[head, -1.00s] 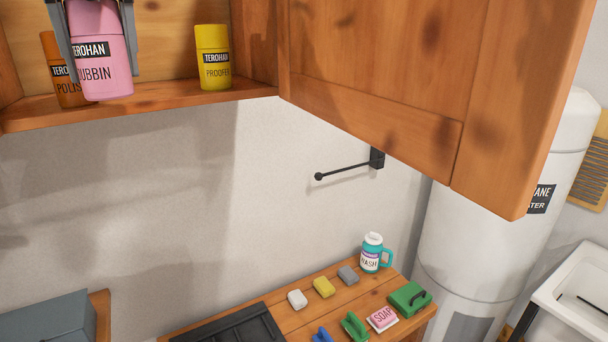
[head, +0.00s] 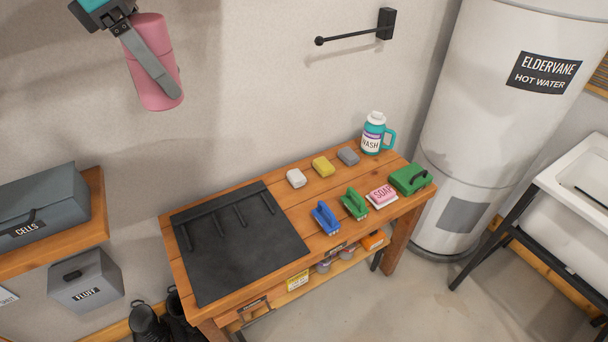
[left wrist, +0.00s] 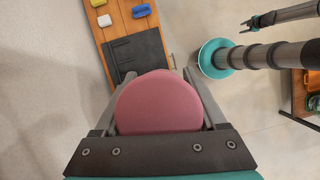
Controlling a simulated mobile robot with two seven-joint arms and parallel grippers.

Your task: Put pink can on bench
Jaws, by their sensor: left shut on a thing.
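The pink can (head: 160,40) is held in the air by my left gripper (head: 167,86), which is shut around its sides. The can is slightly tilted in the head view, above and to the left of the bench. In the left wrist view, the can's round pink end (left wrist: 160,103) sits between the two fingers. The wooden bench (head: 332,190) stands below against the wall. A second gripper, my right one (left wrist: 250,22), shows small in the left wrist view, away from the can; its opening is too small to judge.
A black mat (head: 240,245) covers the bench's left part and is bare. Soap (head: 382,195), brushes, sponges, a green case (head: 410,180) and a wash jug (head: 372,135) occupy its right part. A shelf with a grey box (head: 40,205) is at left. A black wall rod (head: 355,36) sticks out above.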

